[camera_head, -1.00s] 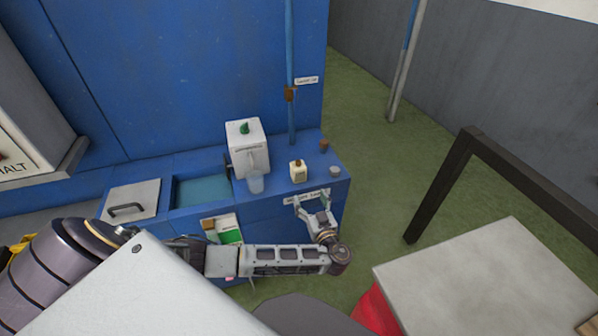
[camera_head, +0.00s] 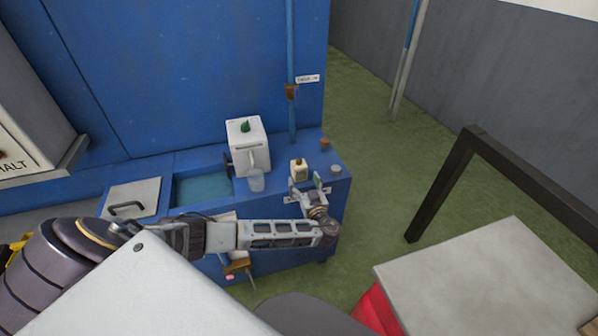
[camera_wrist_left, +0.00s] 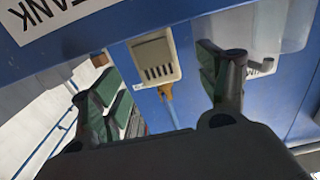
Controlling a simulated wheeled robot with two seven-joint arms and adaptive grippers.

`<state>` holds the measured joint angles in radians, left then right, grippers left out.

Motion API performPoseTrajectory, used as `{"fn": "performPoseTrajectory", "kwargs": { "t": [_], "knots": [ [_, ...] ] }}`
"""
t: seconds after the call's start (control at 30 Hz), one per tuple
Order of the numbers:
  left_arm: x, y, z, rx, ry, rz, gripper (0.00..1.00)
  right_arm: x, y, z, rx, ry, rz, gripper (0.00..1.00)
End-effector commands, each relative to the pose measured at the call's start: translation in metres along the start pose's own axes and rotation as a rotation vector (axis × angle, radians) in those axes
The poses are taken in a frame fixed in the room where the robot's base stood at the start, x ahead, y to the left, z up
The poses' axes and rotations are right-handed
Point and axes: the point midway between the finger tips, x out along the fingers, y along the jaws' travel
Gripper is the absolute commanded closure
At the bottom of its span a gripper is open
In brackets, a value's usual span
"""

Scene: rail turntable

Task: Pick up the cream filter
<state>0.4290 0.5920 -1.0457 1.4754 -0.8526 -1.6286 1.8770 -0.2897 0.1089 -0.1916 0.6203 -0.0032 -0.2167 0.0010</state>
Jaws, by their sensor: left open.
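In the left wrist view the gripper (camera_wrist_left: 152,72) has dark, green-padded fingers spread on both sides, with gaps to the filter. My right gripper is not in view.
A white dispenser (camera_head: 248,148) and a clear cup (camera_head: 256,181) stand left of the filter. A brown cork-like piece (camera_head: 324,144) and a small grey cap (camera_head: 335,170) stand right. A water basin (camera_head: 203,190) and a lid with a handle (camera_head: 133,198) are further left.

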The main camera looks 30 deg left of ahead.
Motion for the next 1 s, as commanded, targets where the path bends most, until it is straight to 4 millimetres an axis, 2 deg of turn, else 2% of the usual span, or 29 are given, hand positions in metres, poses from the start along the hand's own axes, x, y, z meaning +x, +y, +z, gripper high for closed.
{"fn": "performPoseTrajectory", "kwargs": {
  "t": [0.47,1.0],
  "knots": [
    [0.004,0.001,0.0,0.0,0.001,0.001,0.25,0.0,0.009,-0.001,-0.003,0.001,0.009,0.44],
    [0.048,0.004,0.003,0.0,0.002,-0.001,0.25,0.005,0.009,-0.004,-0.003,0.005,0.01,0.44]
  ]
}}
